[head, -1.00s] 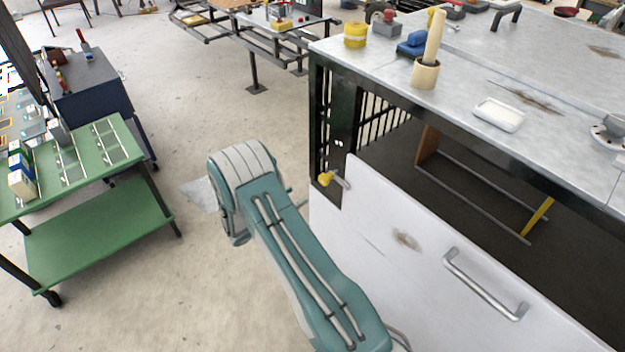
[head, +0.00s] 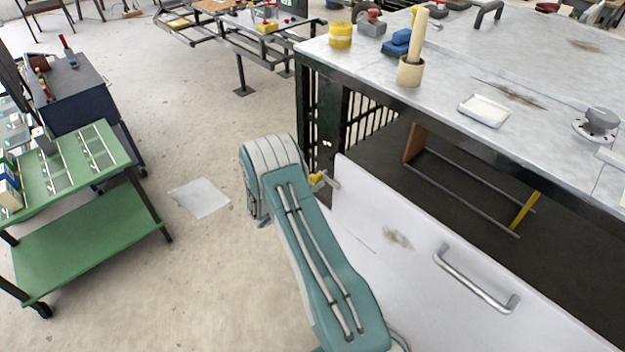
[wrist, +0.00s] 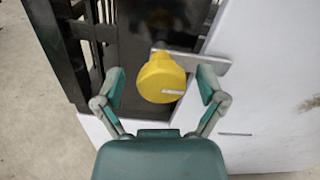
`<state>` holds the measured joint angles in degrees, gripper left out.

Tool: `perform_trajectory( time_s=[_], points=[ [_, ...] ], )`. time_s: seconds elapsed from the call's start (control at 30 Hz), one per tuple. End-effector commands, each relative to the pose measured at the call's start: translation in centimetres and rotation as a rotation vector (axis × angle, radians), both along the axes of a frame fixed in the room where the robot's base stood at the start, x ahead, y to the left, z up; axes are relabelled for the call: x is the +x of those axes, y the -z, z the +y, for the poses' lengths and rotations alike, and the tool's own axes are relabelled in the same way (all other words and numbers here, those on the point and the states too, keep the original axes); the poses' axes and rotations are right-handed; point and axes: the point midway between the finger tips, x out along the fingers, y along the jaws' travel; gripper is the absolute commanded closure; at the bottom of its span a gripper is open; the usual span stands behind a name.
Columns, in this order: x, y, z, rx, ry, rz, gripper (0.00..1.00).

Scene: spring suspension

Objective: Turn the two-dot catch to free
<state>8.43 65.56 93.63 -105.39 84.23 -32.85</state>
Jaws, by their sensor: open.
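The catch (head: 317,180) has a yellow knob and a grey bar, at the upper left corner of the white panel (head: 400,280) beside a black post. Two small white dots show on the post just above it. My arm partly covers the knob in the head view. In the wrist view the yellow knob (wrist: 161,74) sits between the fingertips of my gripper (wrist: 161,86), which is open with a gap on each side. The grey bar (wrist: 208,62) extends behind the knob to the right, lying roughly level. My gripper is hidden in the head view.
A grey bench top (head: 545,60) carries a beige cup with a rod (head: 411,70), a white tray (head: 484,110) and other items. The panel has a metal handle (head: 475,280).

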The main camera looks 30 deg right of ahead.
Motion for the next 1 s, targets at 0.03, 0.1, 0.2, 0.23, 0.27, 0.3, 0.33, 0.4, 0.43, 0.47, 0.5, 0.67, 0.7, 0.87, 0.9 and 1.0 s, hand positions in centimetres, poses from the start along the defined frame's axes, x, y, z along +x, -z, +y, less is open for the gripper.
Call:
perform_trajectory(
  time_s=[0.03,0.1,0.2,0.23,0.27,0.3,0.33,0.4,0.43,0.47,0.5,0.67,0.7,0.87,0.9,1.0],
  points=[
    [0.00,0.01,0.01,0.000,0.000,0.000,0.10],
    [0.00,0.01,0.02,0.000,0.000,0.000,0.10],
    [-0.01,0.01,0.03,0.000,0.000,0.000,0.50],
    [-0.02,0.01,0.03,0.000,0.000,0.000,0.64],
    [-0.01,0.01,0.03,0.000,0.000,0.000,0.77],
    [0.01,0.00,0.03,0.000,0.000,0.000,0.95],
    [0.02,0.00,0.02,0.000,0.000,0.000,1.00],
    [0.04,0.01,0.03,0.000,-0.001,0.000,1.00],
    [0.05,0.00,0.03,0.000,-0.001,-0.001,1.00],
    [0.06,0.00,0.03,0.000,-0.001,0.000,1.00],
    [0.07,0.01,0.03,0.000,-0.001,0.000,1.00],
    [0.11,0.00,0.04,-0.003,-0.002,0.019,1.00],
    [0.13,-0.01,0.04,-0.005,-0.002,0.030,1.00],
    [0.20,0.01,0.05,-0.015,-0.003,0.102,1.00],
    [0.23,0.01,0.05,-0.018,-0.003,0.127,1.00],
    [0.29,0.03,0.06,-0.028,-0.004,0.202,1.00]
  ],
)
